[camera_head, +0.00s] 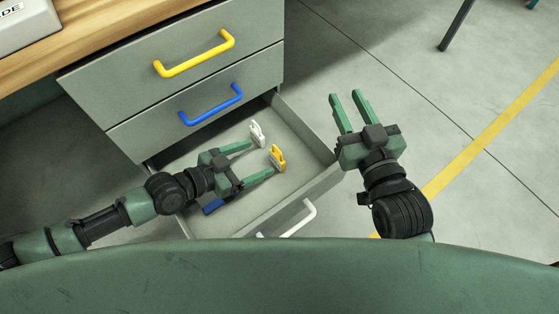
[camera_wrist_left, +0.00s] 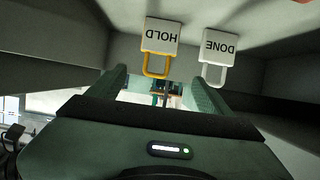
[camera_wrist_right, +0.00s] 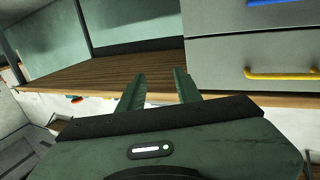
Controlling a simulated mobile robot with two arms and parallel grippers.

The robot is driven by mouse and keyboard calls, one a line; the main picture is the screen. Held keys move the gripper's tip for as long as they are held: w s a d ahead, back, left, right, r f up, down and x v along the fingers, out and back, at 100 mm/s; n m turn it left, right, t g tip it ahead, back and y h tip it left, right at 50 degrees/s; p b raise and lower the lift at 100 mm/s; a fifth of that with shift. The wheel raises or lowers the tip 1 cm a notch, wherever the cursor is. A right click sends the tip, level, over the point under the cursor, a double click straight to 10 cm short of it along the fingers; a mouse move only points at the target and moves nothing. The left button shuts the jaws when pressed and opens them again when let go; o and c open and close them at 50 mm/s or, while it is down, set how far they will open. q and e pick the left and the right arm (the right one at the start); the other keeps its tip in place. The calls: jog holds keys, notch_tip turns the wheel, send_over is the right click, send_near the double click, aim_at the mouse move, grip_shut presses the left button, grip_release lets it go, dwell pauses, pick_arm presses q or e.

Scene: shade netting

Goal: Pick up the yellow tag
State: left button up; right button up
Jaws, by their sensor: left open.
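The yellow tag (camera_head: 277,158) is in the open bottom drawer (camera_head: 318,190). In the left wrist view the yellow tag (camera_wrist_left: 160,38) has a yellow loop and a pale face reading HOLD. A white tag (camera_head: 257,135) is beside it; in the left wrist view this white tag (camera_wrist_left: 220,45) reads DONE. My left gripper (camera_head: 261,157) is open inside the drawer, with its fingertips close to the two tags. In its wrist view the yellow loop shows between the fingers, ahead of them. My right gripper (camera_head: 345,96) is open and empty, to the right of the drawer.
The drawer walls enclose my left gripper. A blue item (camera_head: 213,206) lies partly hidden under it. Two closed drawers with a yellow handle (camera_head: 195,55) and a blue handle (camera_head: 211,106) are above. A wooden desktop (camera_head: 100,40) is at upper left.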

aim_at(275, 158)
pick_arm(q)
notch_tip(275, 158, down, 3)
jog(key=shift+d+f+b, duration=0.1)
jog(key=shift+b, duration=0.95)
jog(key=b+x, duration=0.1)
jog(key=x, duration=0.6)
jog(key=shift+s+d, duration=0.2)
jog(key=shift+w+d, duration=0.2)
jog(key=shift+d, duration=0.05)
jog(key=c, duration=1.4)
pick_arm(e)
jog(key=s+r+t+y, duration=0.1)
jog(key=s+r+t, duration=0.2)
jog(key=r, duration=0.4)
jog(key=s+r+t+y, duration=0.2)
jog(key=s+r+t, duration=0.1)
jog(key=r+t, duration=0.3)
jog(key=shift+s+a+r+t+y, duration=0.15)
jog(key=shift+s+r+t+y, duration=0.2)
jog(key=shift+r, duration=0.6)
